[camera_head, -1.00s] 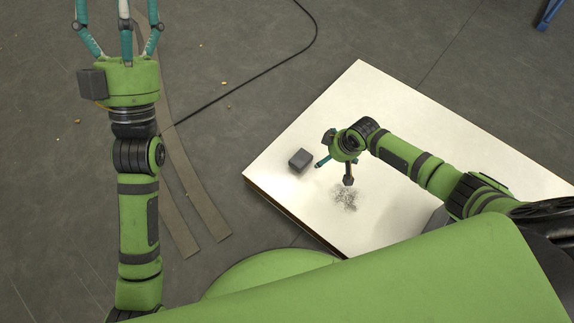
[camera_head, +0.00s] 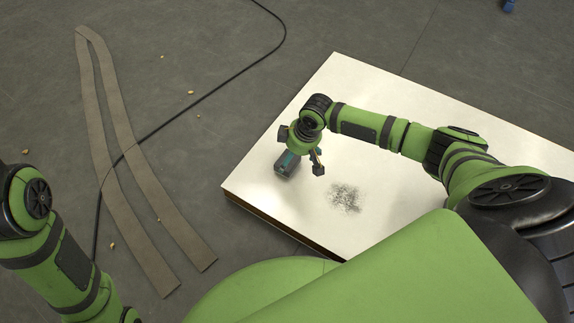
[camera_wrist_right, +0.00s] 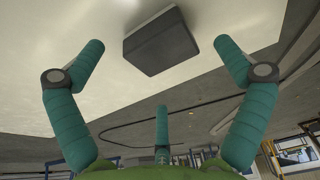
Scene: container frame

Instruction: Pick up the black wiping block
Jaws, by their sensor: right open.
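The black wiping block (camera_head: 285,167) lies on the white table top (camera_head: 400,200) near its left corner. In the head view my right gripper (camera_head: 301,160) is over the block and partly covers it. In the right wrist view the block (camera_wrist_right: 160,42) shows ahead of the open fingers, between the two side ones, with no finger visibly closed on it. My right gripper is open and empty. My left arm shows at the lower left, but its gripper is out of view.
A patch of dark specks (camera_head: 345,198) lies on the table to the right of the block. The table's edge (camera_head: 255,210) is close to the block. A black cable (camera_head: 200,98) and a flat brown strip (camera_head: 130,150) lie on the floor.

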